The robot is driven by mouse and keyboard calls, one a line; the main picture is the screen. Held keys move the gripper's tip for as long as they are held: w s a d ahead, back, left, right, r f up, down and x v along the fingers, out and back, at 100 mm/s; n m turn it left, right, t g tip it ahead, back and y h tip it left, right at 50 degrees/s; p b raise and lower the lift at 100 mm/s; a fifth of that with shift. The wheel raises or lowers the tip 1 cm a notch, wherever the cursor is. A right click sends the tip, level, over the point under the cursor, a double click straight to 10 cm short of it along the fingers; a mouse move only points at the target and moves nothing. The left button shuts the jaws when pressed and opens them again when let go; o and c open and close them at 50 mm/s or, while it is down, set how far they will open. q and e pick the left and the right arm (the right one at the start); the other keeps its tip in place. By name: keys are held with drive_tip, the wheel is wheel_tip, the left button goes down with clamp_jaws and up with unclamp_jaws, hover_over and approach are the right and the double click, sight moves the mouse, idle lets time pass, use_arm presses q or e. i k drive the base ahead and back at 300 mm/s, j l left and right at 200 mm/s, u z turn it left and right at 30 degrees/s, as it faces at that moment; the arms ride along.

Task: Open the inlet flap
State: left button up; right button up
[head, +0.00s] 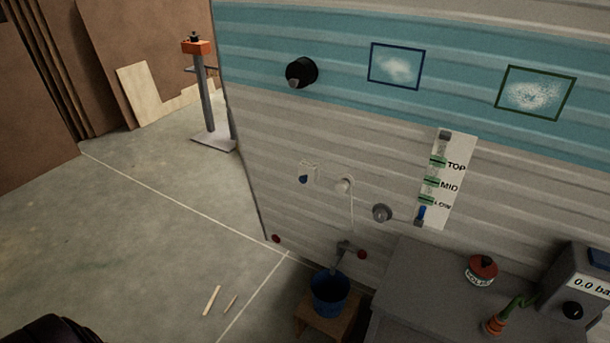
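The camper wall (290,140) fills the middle and right of the head view. A small pale square fitting with a blue mark (304,177) is on its lower cream part; it may be the inlet flap, but it is too small to tell whether its cover is open or shut. A white round fitting (344,186) with a thin line hanging down is just right of it. A grey round fitting (381,213) is lower right. Neither of my grippers is in view.
A black round fitting (302,72) sticks out higher on the wall. Below are a blue bucket (330,304) on a wooden stool (318,324), and a grey bench (415,285) with a gauge box (575,290). A TOP/MID/LOW level panel (455,190) is at right. The left floor is mostly clear.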

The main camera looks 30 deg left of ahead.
sight(307, 173)
drive_tip(key=i+j, duration=0.1)
drive_tip(key=j, duration=0.3)
drive_tip(key=i+j+z, duration=0.15)
drive_tip(key=j, duration=0.25)
drive_tip(key=i+j, duration=0.1)
drive_tip(key=j, duration=0.3)
drive_tip(key=z, duration=0.05)
